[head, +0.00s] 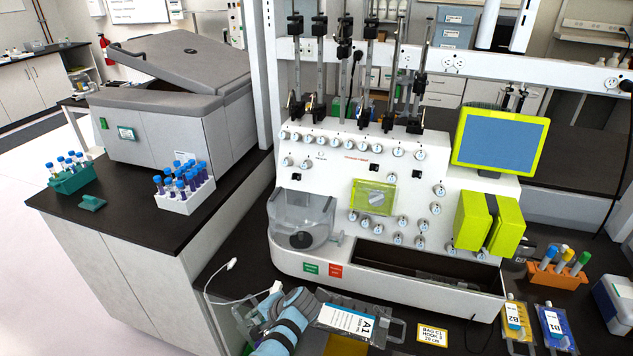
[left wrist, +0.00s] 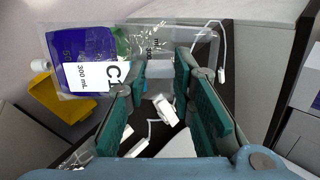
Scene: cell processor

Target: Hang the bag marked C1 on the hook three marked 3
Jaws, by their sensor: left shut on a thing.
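My left gripper (head: 300,300) is low in front of the machine in the head view. In the left wrist view its teal fingers (left wrist: 160,78) are shut on the clear bag marked C1 (left wrist: 88,48), which has purple and green parts and a 300 mL label. The bag extends beyond the fingers to the left; its number is partly cut off by a finger. In the head view the gripper mostly hides it. The hooks hang on upright poles with black clamps (head: 319,105) above the white machine (head: 330,160); I cannot read which is marked 3. My right gripper is not in view.
A bag marked A1 (head: 347,322) lies beside the gripper. A yellow card (head: 432,335) reads bag C1, hook 3. Bags B2 (head: 515,320) and B1 (head: 556,325) lie at right, near an orange tube rack (head: 558,275). A green-framed screen (head: 498,140) stands right of the poles.

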